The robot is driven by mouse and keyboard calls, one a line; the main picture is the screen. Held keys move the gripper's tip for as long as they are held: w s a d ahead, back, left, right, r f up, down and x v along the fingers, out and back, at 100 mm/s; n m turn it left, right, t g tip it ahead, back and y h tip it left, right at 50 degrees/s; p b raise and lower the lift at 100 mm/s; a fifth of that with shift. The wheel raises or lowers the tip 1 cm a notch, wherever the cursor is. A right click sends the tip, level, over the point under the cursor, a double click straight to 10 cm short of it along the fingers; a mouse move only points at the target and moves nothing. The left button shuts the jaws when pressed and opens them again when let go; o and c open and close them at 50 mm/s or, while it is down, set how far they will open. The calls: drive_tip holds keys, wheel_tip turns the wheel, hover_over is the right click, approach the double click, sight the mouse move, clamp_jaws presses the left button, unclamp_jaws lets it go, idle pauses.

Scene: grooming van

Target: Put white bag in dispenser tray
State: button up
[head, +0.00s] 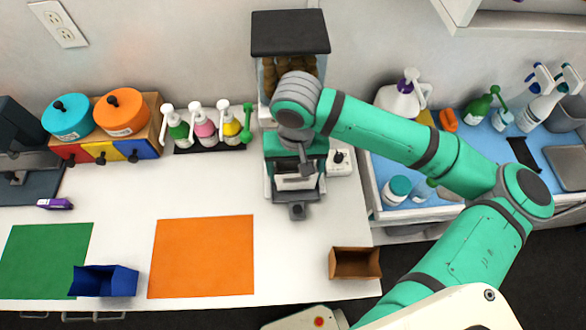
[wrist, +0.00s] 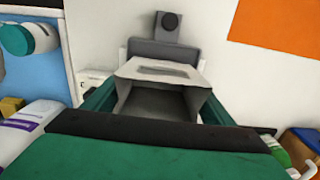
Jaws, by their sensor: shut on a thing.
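The dispenser has a dark lid (head: 290,33), a clear hopper of brown pieces, a teal body and a grey tray (head: 297,210) with a knob at its front. The white bag (head: 296,184) is low in the dispenser's front bay, above the tray. In the wrist view the bag (wrist: 160,72) stands open, its grey inside showing, between teal side walls, with the tray (wrist: 165,52) beyond it. My gripper (head: 306,170) points down at the bag's back edge, shut on the bag. The fingertip contact is partly hidden. I cannot tell whether the bag rests on the tray.
Pump bottles (head: 205,128) stand left of the dispenser, and a small white device (head: 340,162) stands right beside it. An open brown box (head: 355,264) is at the front right. An orange mat (head: 203,257), a green mat (head: 45,262) and a blue box (head: 104,281) lie left.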

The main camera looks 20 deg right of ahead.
drive_tip(key=shift+s+a+f, duration=0.1)
drive_tip(key=shift+a+f, duration=0.1)
drive_tip(key=shift+f, duration=0.25)
drive_tip(key=shift+s+d, duration=0.1)
drive_tip(key=shift+s, duration=0.05)
drive_tip(key=o, duration=1.1)
drive_tip(key=shift+f, duration=0.1)
drive_tip(key=shift+r, duration=0.35)
wheel_tip(320, 180, up, 12)
drive_tip(key=shift+f, duration=0.2)
